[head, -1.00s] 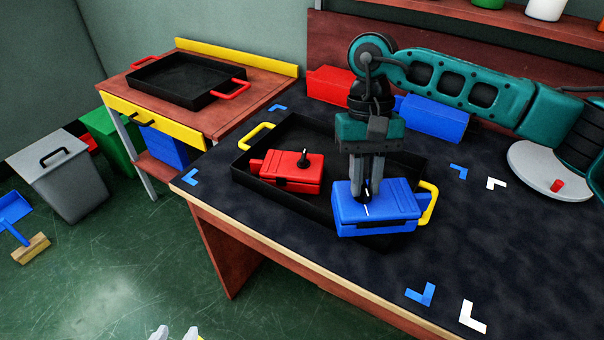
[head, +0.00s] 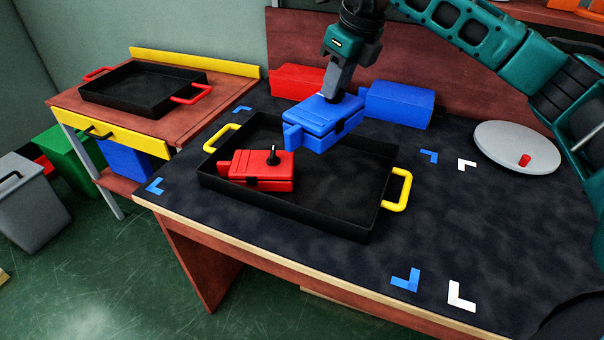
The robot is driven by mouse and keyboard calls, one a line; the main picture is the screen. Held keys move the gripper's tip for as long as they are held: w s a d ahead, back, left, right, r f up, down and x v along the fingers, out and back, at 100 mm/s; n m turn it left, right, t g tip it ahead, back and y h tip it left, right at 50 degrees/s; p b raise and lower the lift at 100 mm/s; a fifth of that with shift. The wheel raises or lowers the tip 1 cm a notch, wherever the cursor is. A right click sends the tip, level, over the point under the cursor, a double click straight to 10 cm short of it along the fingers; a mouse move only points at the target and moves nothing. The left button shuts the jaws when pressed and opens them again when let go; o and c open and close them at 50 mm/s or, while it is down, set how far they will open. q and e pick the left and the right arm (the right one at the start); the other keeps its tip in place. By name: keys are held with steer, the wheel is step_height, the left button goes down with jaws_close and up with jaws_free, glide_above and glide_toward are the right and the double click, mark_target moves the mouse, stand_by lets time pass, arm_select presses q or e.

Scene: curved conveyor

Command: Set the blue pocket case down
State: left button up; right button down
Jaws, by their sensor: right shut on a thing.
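The blue pocket case (head: 322,122) is in the air above the back of the black tray with yellow handles (head: 330,226), tilted. My right gripper (head: 334,92) comes down on it from above and is shut on its top; the case partly hides the fingertips. A red case (head: 262,172) with a black knob lies in the left part of the tray. The right part of the tray is empty. My left gripper is out of view.
A red box (head: 298,82) and a blue box (head: 398,104) stand at the back of the dark table. A white disc (head: 516,150) with a red knob is at the right. Blue and white corner marks lie on clear tabletop.

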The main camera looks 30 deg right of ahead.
mark_target(352, 97)
steer(key=w+d+r+m+g+h+b, duration=0.15)
steer(key=d+r+m+h, duration=0.35)
steer(key=m, duration=1)
steer(key=shift+t+y, duration=0.25)
steer(key=shift+y, duration=0.25)
steer(key=s+a+b+x, duration=0.1)
steer(key=x, duration=0.5)
steer(key=s+a+f+b+x, duration=0.1)
steer(key=x, duration=0.6)
steer(key=s+a+b+x, duration=0.1)
steer(key=x, duration=0.6)
steer(key=shift+s+f+b, duration=0.1)
steer(key=shift+f+b, duration=0.05)
steer(key=shift+b, duration=0.15)
steer(key=c, duration=1)
jaws_free()
steer(key=shift+a, duration=0.1)
steer(key=p+v, duration=0.2)
steer(key=v, duration=1)
